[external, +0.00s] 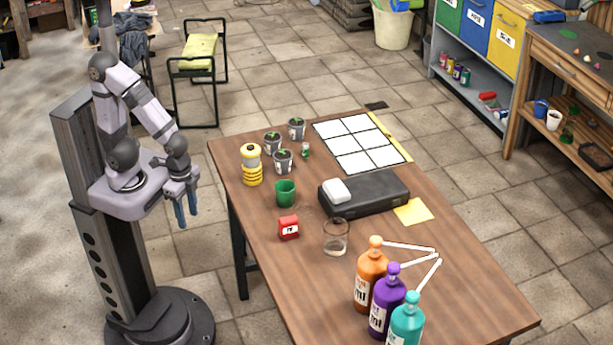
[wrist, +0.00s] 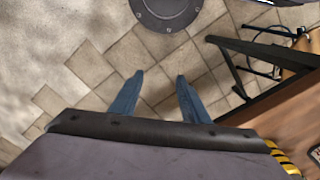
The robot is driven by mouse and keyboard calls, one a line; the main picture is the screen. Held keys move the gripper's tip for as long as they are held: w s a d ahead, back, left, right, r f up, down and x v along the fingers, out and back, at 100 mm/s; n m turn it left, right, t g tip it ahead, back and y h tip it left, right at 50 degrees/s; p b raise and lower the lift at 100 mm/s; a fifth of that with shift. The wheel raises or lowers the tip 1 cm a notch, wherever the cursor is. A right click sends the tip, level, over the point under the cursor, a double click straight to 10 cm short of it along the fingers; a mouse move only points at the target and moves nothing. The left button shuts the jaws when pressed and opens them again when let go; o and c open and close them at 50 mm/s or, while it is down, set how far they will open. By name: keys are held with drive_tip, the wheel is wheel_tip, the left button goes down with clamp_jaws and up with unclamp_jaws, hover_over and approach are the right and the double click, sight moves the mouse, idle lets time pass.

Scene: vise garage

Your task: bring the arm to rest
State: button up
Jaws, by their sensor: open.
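My gripper (external: 186,211) hangs beside my column, left of the wooden table, with its blue fingers pointing down. It is off the table and over the floor. In the wrist view my gripper (wrist: 153,92) has its two blue fingers spread apart with only floor tiles between them. It is open and empty. My arm is folded up close to its column.
The wooden table (external: 470,265) stands right of my gripper; its leg also shows in the wrist view. It holds potted seedlings, a green cup (external: 285,193), a red box (external: 288,228), a glass (external: 336,238), a black case (external: 375,193) and three bottles. Floor around my gripper is clear.

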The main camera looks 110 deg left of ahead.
wheel_tip(320, 180, up, 14)
drive_tip(key=p, duration=1.2)
